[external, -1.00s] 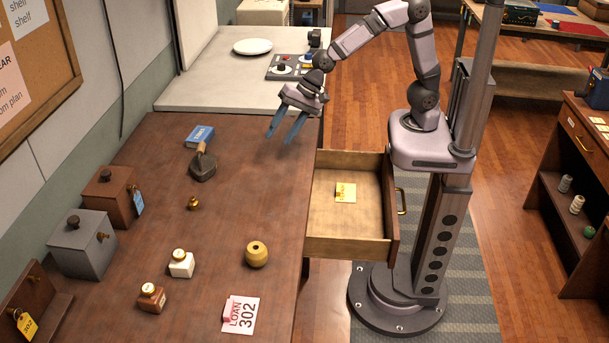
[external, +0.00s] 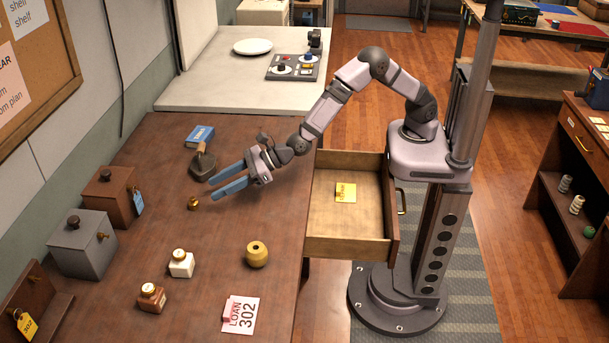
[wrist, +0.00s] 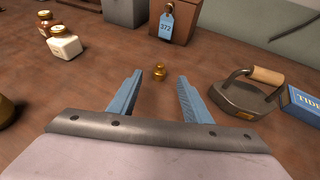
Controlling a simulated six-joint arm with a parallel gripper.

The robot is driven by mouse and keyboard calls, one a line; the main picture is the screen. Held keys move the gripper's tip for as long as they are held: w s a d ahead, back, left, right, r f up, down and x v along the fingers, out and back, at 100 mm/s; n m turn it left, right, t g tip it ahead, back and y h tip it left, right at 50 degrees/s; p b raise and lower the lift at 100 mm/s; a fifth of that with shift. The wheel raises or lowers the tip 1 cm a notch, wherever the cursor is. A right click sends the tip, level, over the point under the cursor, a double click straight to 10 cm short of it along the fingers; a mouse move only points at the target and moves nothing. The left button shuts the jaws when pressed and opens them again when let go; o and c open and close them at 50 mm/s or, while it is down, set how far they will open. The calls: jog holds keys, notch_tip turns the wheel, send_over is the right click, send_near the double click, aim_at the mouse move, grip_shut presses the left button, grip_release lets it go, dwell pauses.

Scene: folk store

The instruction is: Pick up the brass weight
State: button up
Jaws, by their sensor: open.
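A flat iron (external: 203,167) and a blue book (external: 200,137) lie close behind the weight. A wooden box with a blue tag (external: 110,198) and a grey box (external: 82,243) stand left.

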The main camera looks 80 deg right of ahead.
aim_at(196, 201)
jog(key=shift+f, duration=0.5)
jog(key=shift+p+x, duration=0.3)
jog(key=shift+x, duration=0.5)
jog(key=shift+w, duration=0.1)
jog(key=shift+p+x, duration=1.05)
jog(key=shift+x, duration=1.65)
grip_shut()
